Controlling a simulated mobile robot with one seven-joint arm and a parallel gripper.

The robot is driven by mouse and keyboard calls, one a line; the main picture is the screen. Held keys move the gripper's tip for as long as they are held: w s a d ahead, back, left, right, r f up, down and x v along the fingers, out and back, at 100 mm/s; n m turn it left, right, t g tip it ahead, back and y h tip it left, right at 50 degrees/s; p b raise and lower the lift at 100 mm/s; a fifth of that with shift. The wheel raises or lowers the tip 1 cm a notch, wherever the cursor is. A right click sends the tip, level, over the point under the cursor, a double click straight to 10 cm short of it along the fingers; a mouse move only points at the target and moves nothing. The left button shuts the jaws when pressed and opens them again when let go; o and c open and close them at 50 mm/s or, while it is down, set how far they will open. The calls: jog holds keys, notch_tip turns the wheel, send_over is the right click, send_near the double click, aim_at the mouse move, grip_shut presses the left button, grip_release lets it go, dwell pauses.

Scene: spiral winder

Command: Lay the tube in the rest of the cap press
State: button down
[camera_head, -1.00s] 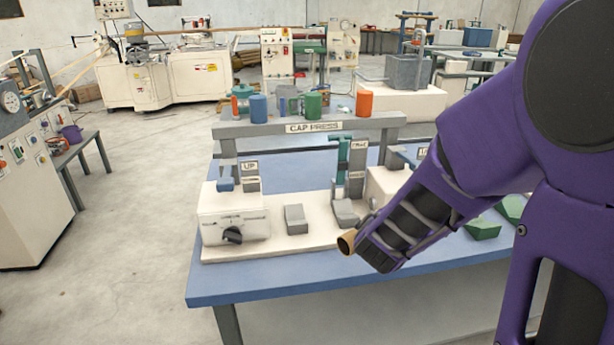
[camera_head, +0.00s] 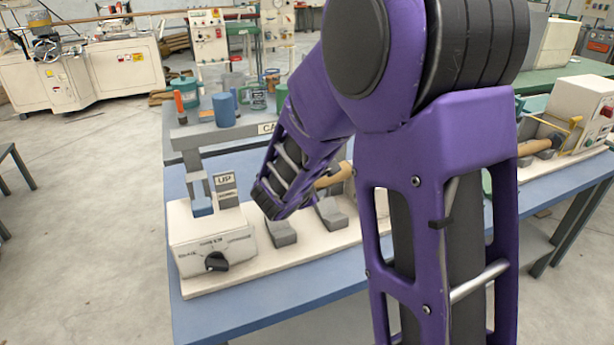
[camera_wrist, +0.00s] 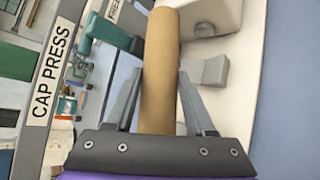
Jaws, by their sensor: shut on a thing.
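My gripper (camera_wrist: 158,85) is shut on the tan cardboard tube (camera_wrist: 160,65), with a finger on each side. In the head view the tube (camera_head: 335,175) sticks out to the right of my wrist, over the cap press base (camera_head: 262,262). The rest shows as two grey blocks: a left one (camera_head: 282,233) and a right one (camera_head: 332,213). The tube appears above the right block; I cannot tell whether they touch. In the wrist view a grey block (camera_wrist: 210,71) stands to the right of the tube. My arm hides part of the press and the gripper fingers in the head view.
The press has a control box with a black knob (camera_head: 216,261) and an UP sign (camera_head: 224,180). A green part (camera_wrist: 103,32) stands left of the tube in the wrist view. Cups, including a blue one (camera_head: 224,110), stand behind. Another machine (camera_head: 585,110) is at right.

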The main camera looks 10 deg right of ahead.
jog(key=shift+w+a+m+g+h, duration=0.2)
jog(key=shift+w+m+g+h, duration=0.1)
jog(key=shift+w+m+g, duration=0.25)
jog(key=shift+w+a+f+m+g+h, duration=0.1)
jog(key=shift+w+f+m+g+h, duration=0.15)
jog(key=shift+w+m+h, duration=0.2)
jog(key=shift+s+f, duration=0.1)
jog(key=shift+f, duration=0.25)
notch_tip(320, 180, down, 6)
jog(key=b, duration=0.3)
jog(key=shift+r+b, duration=0.1)
jog(key=shift+b, duration=0.25)
jog(key=shift+f, duration=1.7)
jog(key=shift+c, duration=0.8)
grip_release()
